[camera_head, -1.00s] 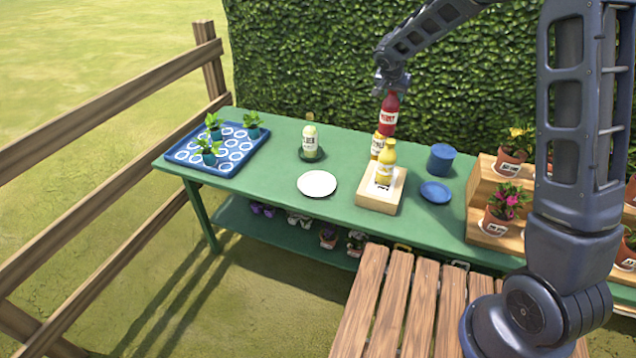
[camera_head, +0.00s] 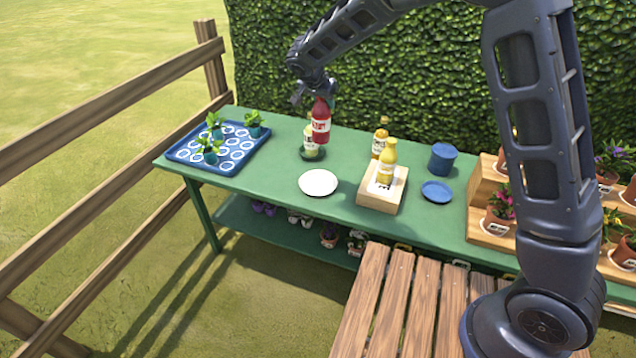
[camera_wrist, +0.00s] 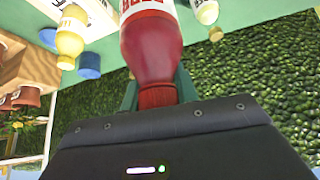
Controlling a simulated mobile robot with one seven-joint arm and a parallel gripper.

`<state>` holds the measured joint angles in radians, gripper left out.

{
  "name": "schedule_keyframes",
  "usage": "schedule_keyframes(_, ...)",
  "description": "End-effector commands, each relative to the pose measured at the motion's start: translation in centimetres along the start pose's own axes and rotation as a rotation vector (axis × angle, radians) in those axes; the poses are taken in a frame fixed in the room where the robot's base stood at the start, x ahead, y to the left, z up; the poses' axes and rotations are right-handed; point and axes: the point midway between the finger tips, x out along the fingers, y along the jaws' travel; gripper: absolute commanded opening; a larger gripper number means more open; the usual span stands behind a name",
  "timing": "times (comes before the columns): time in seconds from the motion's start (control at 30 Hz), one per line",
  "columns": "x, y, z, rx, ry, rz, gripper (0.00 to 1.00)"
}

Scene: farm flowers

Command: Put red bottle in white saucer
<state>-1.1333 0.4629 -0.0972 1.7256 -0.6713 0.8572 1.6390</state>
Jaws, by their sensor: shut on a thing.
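My gripper (camera_head: 317,90) is shut on the red bottle (camera_head: 320,122), near its top, and holds it upright above the table. The red bottle fills the middle of the wrist view (camera_wrist: 152,45), its narrow neck between the fingers (camera_wrist: 157,95). The white saucer (camera_head: 318,182) lies flat and empty on the green table, nearer the front edge than the held bottle appears. In the head view the bottle partly covers a pale green bottle (camera_head: 309,148) that stands on a dark green saucer (camera_head: 312,157).
A wooden block (camera_head: 378,196) carries a yellow bottle (camera_head: 387,165), with an amber bottle (camera_head: 379,140) behind it. A blue cup (camera_head: 443,157) and blue saucer (camera_head: 436,192) are at right. A blue tray (camera_head: 243,158) with small plants is at left. Table around the white saucer is clear.

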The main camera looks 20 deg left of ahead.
Motion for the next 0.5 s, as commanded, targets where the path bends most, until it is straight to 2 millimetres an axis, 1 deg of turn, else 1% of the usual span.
schedule_keyframes(0.07,-0.4,-0.4,0.5,-0.002,0.002,-0.001,0.00)
schedule_keyframes(0.17,-0.1,-0.6,1.0,-0.002,0.002,0.000,0.00)
schedule_keyframes(0.27,1.0,-0.6,1.8,-0.002,0.002,0.000,0.00)
schedule_keyframes(0.5,5.2,-0.6,4.5,-0.003,0.001,0.001,0.00)
